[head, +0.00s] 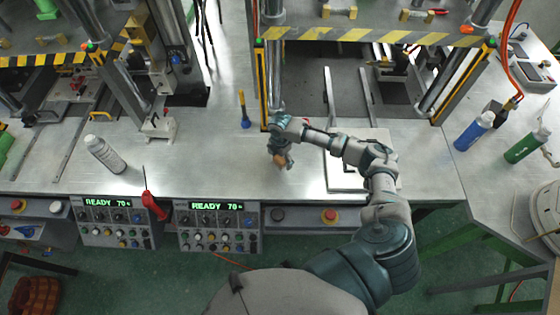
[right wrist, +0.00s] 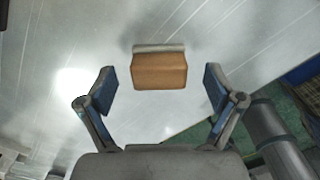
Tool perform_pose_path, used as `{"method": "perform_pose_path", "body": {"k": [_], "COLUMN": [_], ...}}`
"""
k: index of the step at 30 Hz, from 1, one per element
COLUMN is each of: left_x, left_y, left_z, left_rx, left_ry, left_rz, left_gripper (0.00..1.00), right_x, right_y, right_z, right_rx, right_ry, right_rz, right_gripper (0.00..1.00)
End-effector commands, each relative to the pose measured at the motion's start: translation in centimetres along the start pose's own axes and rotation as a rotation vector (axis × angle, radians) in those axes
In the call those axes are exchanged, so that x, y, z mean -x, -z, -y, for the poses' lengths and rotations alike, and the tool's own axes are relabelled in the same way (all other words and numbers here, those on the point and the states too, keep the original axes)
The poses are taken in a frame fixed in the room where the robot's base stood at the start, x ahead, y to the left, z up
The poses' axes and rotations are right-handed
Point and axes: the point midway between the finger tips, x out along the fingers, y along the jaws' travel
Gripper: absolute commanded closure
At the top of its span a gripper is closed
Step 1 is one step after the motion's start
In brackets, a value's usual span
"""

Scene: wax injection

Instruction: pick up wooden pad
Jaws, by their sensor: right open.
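The wooden pad (right wrist: 159,72) is a small brown block with a pale strip along its far edge. It lies on the metal table in the right wrist view, centred ahead of the gripper. In the head view it shows as a small brown patch (head: 280,160), partly covered by my gripper. My right gripper (right wrist: 159,92) is open, with one blue-padded finger on each side of the pad and a gap on both sides. In the head view the right gripper (head: 283,163) is over the table near its front edge. My left gripper is not in view.
A white square plate (head: 337,178) lies under my right forearm. A spray can (head: 105,154), a red-handled screwdriver (head: 152,205) and a blue-handled tool (head: 244,112) are to the left. Press frames stand behind. Control panels (head: 218,226) line the front edge. Bottles (head: 474,131) stand at right.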

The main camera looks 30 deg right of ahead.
Motion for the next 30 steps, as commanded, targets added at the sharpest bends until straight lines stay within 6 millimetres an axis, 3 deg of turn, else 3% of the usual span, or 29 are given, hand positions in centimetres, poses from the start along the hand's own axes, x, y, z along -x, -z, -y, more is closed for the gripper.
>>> {"method": "perform_pose_path", "body": {"k": [5,11,14,19,30], "left_x": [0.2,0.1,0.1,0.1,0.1], "left_y": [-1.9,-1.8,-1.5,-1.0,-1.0], "left_z": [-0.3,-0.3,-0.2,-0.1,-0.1], "left_rx": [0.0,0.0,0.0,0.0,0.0], "left_ry": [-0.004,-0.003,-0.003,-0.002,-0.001], "left_rz": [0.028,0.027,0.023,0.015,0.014], "left_gripper": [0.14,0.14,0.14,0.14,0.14], "right_x": [-1.7,-1.8,-1.8,-1.8,-1.6], "right_y": [0.0,0.0,0.0,0.0,0.0], "right_z": [0.0,0.0,0.0,0.0,0.0], "right_rx": [-0.001,0.0,0.0,0.0,0.0], "right_ry": [0.001,-0.001,-0.001,0.0,0.0], "right_rz": [0.0,0.0,0.0,0.0,0.0], "right_gripper": [0.08,0.08,0.28,0.71,0.73]}}
